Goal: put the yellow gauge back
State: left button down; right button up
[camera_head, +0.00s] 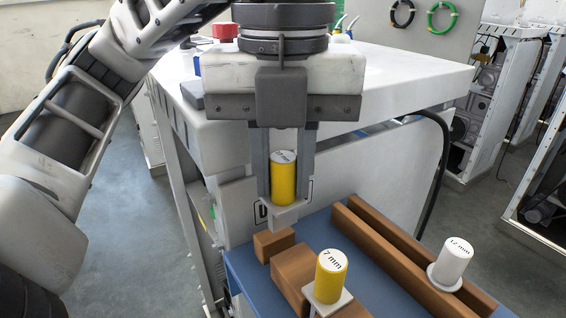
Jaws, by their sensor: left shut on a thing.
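My left gripper (285,188) comes down from the top middle, shut on a yellow gauge (285,181). This gauge is an upright yellow cylinder with a white top ending in "mm"; its number is hard to read. A light grey block (285,214) shows just under it. A second yellow gauge (331,278), marked "7 mm", stands upright on a grey square plate in front, at a brown block. A white gauge (455,259), marked "12 mm", has a round flange and stands at the brown rails on the right. My right gripper is not in view.
A blue board (250,286) carries brown blocks (274,243) and long brown rails (395,254). A white table (410,80) stands behind, with a red-topped object (225,32) on it. A black cable (443,150) hangs off its right side. White racks (490,95) stand at the right.

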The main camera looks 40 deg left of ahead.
pick_arm(q)
jog(key=shift+f+b, duration=0.85)
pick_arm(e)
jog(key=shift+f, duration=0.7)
pick_arm(q)
jog(key=c, duration=1.2)
grip_release()
jog(key=shift+o, duration=0.2)
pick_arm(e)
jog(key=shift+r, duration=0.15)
pick_arm(q)
notch_tip(320, 180, up, 16)
jog(key=p, duration=0.6)
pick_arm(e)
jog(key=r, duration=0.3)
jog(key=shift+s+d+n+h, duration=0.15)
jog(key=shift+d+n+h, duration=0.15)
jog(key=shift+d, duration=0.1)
